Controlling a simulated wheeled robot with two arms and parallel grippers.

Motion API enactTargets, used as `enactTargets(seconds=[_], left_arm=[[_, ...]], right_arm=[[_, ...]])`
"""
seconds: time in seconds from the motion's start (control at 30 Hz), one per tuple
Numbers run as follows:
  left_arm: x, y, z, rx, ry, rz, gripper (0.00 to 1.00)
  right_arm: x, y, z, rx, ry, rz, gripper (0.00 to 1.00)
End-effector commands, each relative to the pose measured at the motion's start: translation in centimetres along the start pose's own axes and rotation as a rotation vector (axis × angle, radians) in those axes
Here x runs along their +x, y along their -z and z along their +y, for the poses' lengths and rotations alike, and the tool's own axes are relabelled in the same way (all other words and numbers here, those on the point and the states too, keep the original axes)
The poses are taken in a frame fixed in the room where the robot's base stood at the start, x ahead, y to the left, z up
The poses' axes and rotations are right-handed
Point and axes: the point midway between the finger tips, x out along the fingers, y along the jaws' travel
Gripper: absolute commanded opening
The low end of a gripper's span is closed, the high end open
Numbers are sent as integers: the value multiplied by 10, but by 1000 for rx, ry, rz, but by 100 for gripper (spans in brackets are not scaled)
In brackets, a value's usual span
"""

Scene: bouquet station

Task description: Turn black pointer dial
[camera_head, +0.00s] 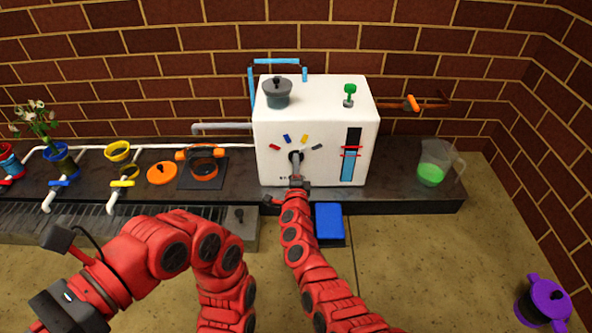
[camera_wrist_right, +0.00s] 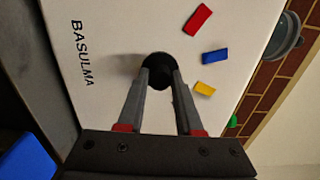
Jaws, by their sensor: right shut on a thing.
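The white box machine (camera_head: 275,125) stands on the dark counter. The black pointer dial (camera_wrist_right: 160,68) sits on its front panel, with red, blue, yellow and further colour marks in an arc above it. My right gripper (camera_head: 296,163) reaches the panel and is shut on the dial, one finger on each side of it in the right wrist view (camera_wrist_right: 160,85). The pointer's direction is hidden by the fingers. My left gripper (camera_head: 65,308) is at the lower left, away from the machine; its fingertips are not clearly seen.
A grey pot (camera_head: 277,94) and a green knob (camera_head: 349,92) are on top of the machine. A jug with green liquid (camera_head: 432,165) stands to its right. A blue block (camera_head: 329,221) is below the panel. A purple pot (camera_head: 546,301) is at the lower right.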

Motion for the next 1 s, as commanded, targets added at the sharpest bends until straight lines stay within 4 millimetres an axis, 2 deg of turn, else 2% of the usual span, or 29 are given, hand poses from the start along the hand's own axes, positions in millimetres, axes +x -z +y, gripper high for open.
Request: enactTargets(seconds=[0.1,0.5,1.0], left_arm=[[-2,10,-1,39,-45,-38,0],[-4,16,-1,97,-110,-91,0],[-4,17,0,103,-118,-97,0]], right_arm=[[1,2,3,110,3,4,0],[0,1,0,407,2,1,0],[0,0,0,533,1,1,0]])
